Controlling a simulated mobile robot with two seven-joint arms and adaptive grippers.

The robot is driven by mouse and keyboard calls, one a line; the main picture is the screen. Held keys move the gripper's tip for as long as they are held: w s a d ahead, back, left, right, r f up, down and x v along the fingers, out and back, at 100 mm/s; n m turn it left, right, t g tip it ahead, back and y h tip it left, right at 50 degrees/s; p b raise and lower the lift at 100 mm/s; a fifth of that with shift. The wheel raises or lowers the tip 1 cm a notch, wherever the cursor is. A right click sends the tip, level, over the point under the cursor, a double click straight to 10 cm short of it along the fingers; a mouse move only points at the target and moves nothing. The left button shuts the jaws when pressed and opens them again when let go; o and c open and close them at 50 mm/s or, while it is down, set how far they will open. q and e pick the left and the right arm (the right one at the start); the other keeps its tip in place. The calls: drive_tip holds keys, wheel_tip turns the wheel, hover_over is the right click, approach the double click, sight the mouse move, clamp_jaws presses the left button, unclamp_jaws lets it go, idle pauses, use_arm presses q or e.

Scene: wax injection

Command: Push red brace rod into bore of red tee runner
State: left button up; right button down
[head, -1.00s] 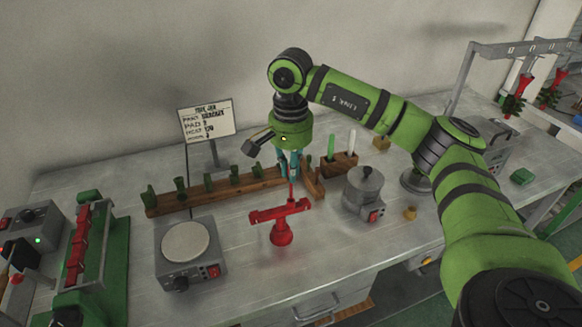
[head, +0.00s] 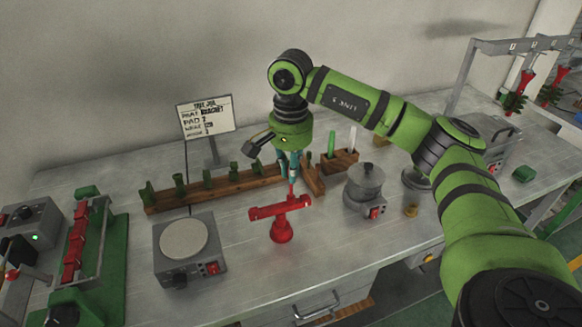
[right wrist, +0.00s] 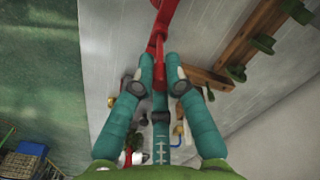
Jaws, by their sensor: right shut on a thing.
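The red tee runner (head: 281,232) stands upright on the bench, its crossbar level on top of a flared foot. My right gripper (head: 291,179) points down just above and behind the crossbar. It is shut on the red brace rod (head: 291,189), a thin red rod held upright between the fingertips, its lower end at the crossbar. Whether the rod is inside the bore or only touching cannot be told. In the right wrist view my fingers (right wrist: 160,76) close around the rod, with the red runner (right wrist: 162,32) beyond. My left gripper is not in view.
A hot plate (head: 186,243) stands at the left and a grey pot (head: 365,183) at the right. Behind are a wooden rack (head: 215,189) with green pieces, a wooden block with candles (head: 341,160) and a sign (head: 207,117). The bench in front of the runner is clear.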

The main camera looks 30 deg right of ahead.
drive_tip(key=shift+f+b, duration=0.6)
drive_tip(key=shift+f, duration=0.25)
drive_tip(key=c, duration=1.2)
unclamp_jaws()
drive_tip(key=shift+r, duration=0.1)
drive_tip(key=shift+r, duration=0.1)
wheel_tip(320, 180, up, 12)
drive_tip(key=shift+f, duration=0.1)
